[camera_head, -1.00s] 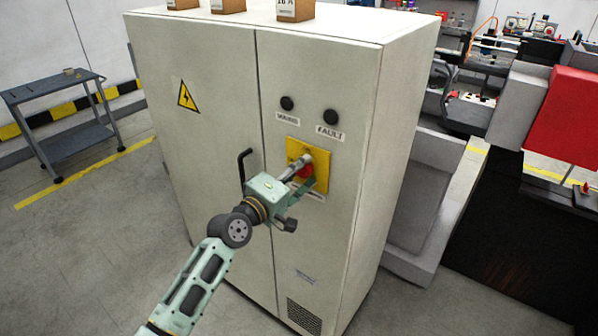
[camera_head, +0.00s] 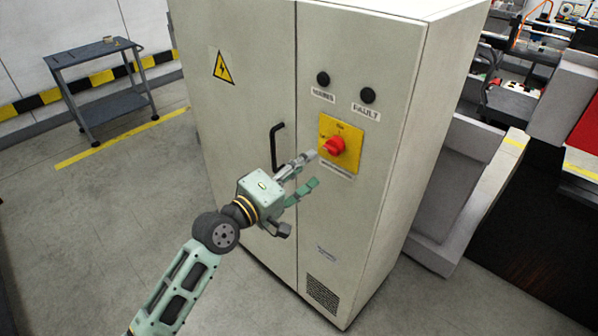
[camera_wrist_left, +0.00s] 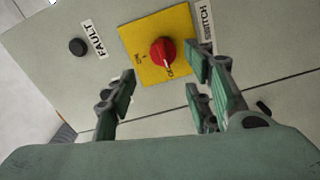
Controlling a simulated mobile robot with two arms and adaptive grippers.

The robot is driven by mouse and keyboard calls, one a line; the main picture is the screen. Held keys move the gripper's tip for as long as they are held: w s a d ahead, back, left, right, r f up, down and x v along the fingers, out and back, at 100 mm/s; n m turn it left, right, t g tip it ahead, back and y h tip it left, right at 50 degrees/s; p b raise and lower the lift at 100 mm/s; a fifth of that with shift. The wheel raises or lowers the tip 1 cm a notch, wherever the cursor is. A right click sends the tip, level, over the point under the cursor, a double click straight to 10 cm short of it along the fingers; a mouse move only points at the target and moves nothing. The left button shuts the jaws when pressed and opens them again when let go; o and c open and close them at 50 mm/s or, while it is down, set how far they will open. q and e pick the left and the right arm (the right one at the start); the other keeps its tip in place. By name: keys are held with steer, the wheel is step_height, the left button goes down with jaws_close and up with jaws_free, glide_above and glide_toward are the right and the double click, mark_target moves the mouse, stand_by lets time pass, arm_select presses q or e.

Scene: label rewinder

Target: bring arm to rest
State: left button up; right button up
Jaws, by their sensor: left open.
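My left gripper (camera_head: 307,172) is open and empty in front of the cabinet, just below and left of the red switch knob (camera_head: 334,146). The knob sits on a yellow plate (camera_head: 350,134) on the cabinet's right door. In the left wrist view the open fingers (camera_wrist_left: 165,98) frame the space below the red knob (camera_wrist_left: 162,52) and its yellow plate (camera_wrist_left: 133,40), apart from the knob. My right gripper does not show in any view.
The grey cabinet (camera_head: 240,120) has a black door handle (camera_head: 276,147) close to the left gripper and two dark round lamps above the plate. A grey cart (camera_head: 105,100) stands at the far left. Open floor (camera_head: 110,220) lies left of the cabinet.

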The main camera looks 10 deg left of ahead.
arm_select(q)
steer(key=shift+v, duration=0.75)
